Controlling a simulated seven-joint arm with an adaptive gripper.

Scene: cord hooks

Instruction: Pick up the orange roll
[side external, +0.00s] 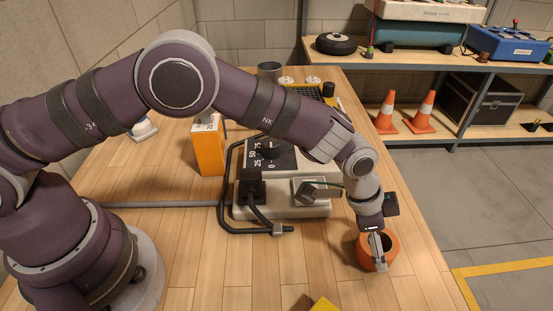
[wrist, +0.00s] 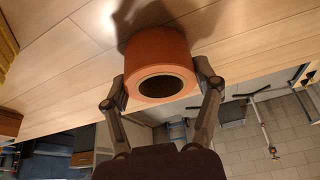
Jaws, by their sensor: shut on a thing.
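The orange roll (side external: 366,252) is a short thick ring with a dark hollow core, at the right edge of the wooden table in the side view. My gripper (side external: 378,252) reaches down to it there. In the wrist view the roll (wrist: 158,62) sits between the two fingers of my gripper (wrist: 161,88), with one finger against each side. The gripper is shut on the roll. A shadow lies on the wood beside the roll. I cannot tell whether the roll touches the table.
A grey device with a dial (side external: 270,152) and a black cord (side external: 226,190) stands mid-table, left of the roll. An orange box (side external: 208,152) stands behind it. A yellow object (side external: 323,304) shows at the front. The table's right edge is close to the roll.

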